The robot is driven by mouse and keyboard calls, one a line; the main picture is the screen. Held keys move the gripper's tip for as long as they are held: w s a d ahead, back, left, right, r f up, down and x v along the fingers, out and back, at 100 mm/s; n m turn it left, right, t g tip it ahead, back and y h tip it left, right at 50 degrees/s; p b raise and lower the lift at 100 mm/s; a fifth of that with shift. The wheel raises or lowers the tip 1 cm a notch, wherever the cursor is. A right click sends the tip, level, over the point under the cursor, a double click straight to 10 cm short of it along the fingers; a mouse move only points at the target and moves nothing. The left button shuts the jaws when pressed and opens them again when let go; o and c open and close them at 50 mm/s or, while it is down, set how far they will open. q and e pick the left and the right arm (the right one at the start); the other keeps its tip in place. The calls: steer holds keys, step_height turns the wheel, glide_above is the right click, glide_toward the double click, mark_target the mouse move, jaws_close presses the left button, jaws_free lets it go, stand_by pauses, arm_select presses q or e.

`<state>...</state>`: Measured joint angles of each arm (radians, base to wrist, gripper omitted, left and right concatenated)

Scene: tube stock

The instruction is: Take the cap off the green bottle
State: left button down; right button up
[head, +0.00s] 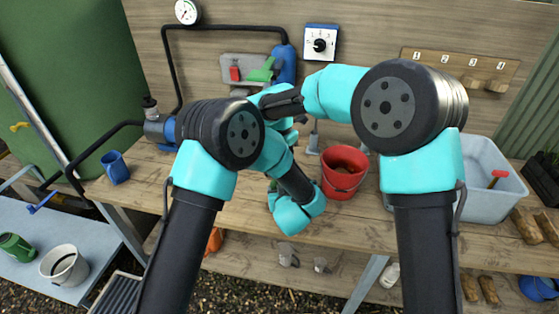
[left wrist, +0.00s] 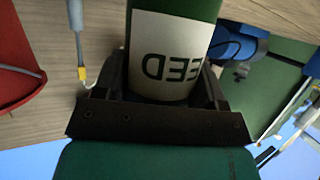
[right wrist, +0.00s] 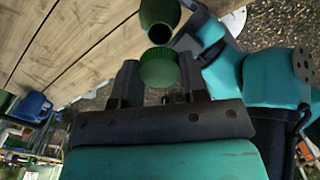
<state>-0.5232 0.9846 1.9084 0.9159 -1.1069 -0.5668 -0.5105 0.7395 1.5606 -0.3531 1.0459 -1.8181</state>
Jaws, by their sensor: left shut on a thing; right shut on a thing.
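The green bottle (left wrist: 170,60) has a white label with dark letters, upside down in the left wrist view. My left gripper (left wrist: 168,88) is shut around its labelled body. In the right wrist view, the bottle (right wrist: 158,12) shows a dark open mouth facing the camera. The green ribbed cap (right wrist: 160,68) is between the fingers of my right gripper (right wrist: 160,78), which is shut on it. The cap appears apart from the mouth, a short way off. In the head view, my arms hide both gripper tips, the bottle and the cap.
A blue mug (head: 115,168) sits at the bench's left end. A numbered peg board (head: 425,57) hangs on the back wall.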

arm_select(q)
steer(key=shift+c, duration=0.6)
jaws_free()
steer(key=shift+s, duration=0.1)
steer(key=v, duration=1.1)
steer(key=shift+s+r, duration=0.25)
steer(key=shift+s, duration=0.1)
steer(key=shift+d, duration=0.1)
